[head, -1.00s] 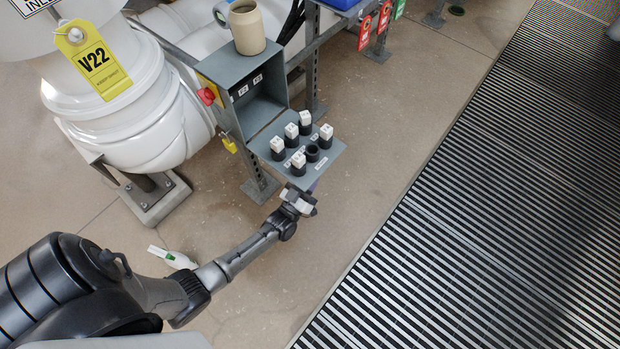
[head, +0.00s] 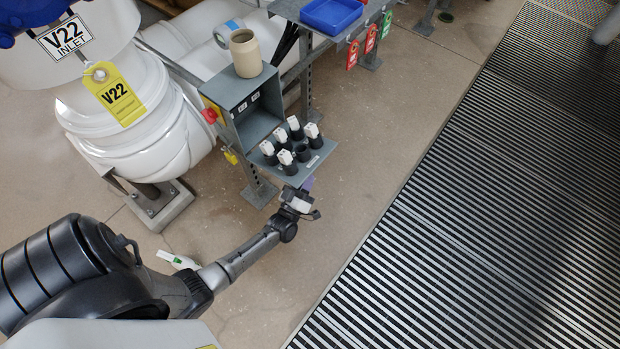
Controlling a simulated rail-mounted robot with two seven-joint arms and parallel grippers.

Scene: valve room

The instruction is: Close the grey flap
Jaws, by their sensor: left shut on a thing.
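The grey flap (head: 319,158) hangs out from the front of a small grey box (head: 262,119), which is open at that side. The flap is swung outward and tilts up a little at its outer edge. Black sockets stand on it. Several hold white-topped plugs (head: 294,124), leaning toward the box, and one socket (head: 303,154) looks empty. My left gripper (head: 303,190) is shut at the flap's outer edge, beside its lower corner. A bit of purple shows there, and the exact grip is hidden. My right gripper is out of view.
A beige cup (head: 245,54) stands on top of the box. A white valve body with a yellow V22 tag (head: 116,95) is at left. A blue tray (head: 331,14) and hanging tags (head: 371,38) are behind. A striped grating (head: 480,210) and bare floor lie right of the flap.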

